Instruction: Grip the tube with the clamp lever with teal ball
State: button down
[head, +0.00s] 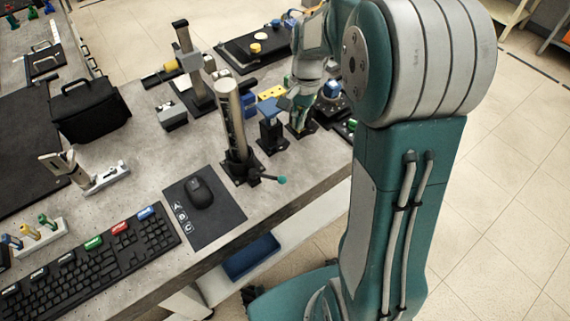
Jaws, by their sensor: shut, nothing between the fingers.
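A silver tube (231,115) stands upright in a black clamp base (240,170) near the front edge of the grey workbench. A clamp lever ending in a teal ball (282,180) sticks out to the right from the foot of the base. My gripper (297,104) is up and to the right of the tube, over the cluster of small fixtures. It is shut and empty, apart from the tube and lever. Its fingertips are small and hard to separate from the fixtures behind.
A blue-topped fixture (269,129) stands between the tube and my gripper. A black mouse (200,192) on a mat (218,226) and a keyboard (88,258) lie left of the tube. A tall metal stand (193,68) is behind it.

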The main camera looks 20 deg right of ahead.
aim_at(269, 177)
jog(key=x, duration=1)
jog(key=shift+f, duration=0.1)
jog(key=shift+s+a+f, duration=0.15)
jog(key=shift+s+a, duration=0.75)
jog(key=shift+s, duration=0.05)
jog(key=shift+s+a+f, duration=0.15)
jog(key=shift+s+a, duration=0.3)
jog(key=shift+a, duration=0.1)
jog(key=shift+d, duration=0.15)
